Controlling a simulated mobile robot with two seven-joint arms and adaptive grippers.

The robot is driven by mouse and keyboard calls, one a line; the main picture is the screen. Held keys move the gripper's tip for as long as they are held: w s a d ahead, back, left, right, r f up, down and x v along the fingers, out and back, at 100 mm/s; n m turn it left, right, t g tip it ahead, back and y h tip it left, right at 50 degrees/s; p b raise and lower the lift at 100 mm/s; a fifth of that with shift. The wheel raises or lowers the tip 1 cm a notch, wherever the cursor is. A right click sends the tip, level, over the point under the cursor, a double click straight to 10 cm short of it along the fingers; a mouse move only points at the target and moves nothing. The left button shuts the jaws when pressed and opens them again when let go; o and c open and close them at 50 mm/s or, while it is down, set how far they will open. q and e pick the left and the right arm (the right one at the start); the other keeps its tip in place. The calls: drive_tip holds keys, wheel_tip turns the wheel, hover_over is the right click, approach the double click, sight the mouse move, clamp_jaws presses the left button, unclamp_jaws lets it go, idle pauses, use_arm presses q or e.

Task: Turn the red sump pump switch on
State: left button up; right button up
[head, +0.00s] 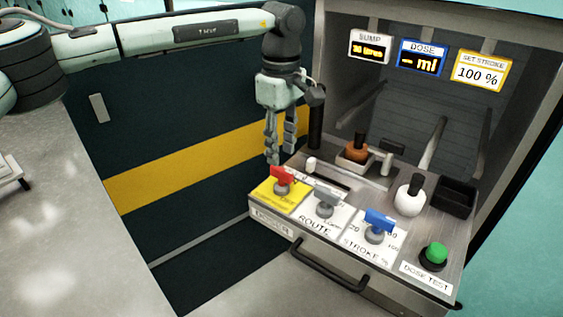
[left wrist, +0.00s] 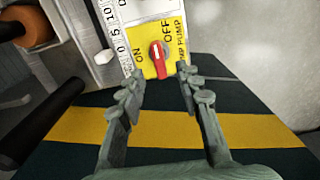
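The red sump pump switch (head: 282,176) is a red lever knob on a yellow plate at the front left of the panel. It also shows in the left wrist view (left wrist: 158,60), between the plate's ON and OFF words; I cannot tell which one it is set to. My left gripper (head: 279,152) points down just above and behind the switch in the head view. In the left wrist view its two fingers (left wrist: 160,74) are spread apart with nothing between them, and the switch lies ahead of the gap. I cannot see contact. My right gripper is not in view.
Grey (head: 326,200) and blue (head: 379,222) knobs and a green button (head: 434,254) line the panel front. A white bottle (head: 410,199) and an orange-brown vessel (head: 355,150) stand behind. A black handle bar (head: 325,274) juts from the front. Displays (head: 422,58) hang above.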

sight(282, 169)
use_arm(q)
wheel_tip(282, 169, down, 5)
drive_tip(key=shift+r, duration=0.1)
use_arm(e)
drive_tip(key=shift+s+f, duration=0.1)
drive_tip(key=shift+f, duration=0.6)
use_arm(q)
clamp_jaws()
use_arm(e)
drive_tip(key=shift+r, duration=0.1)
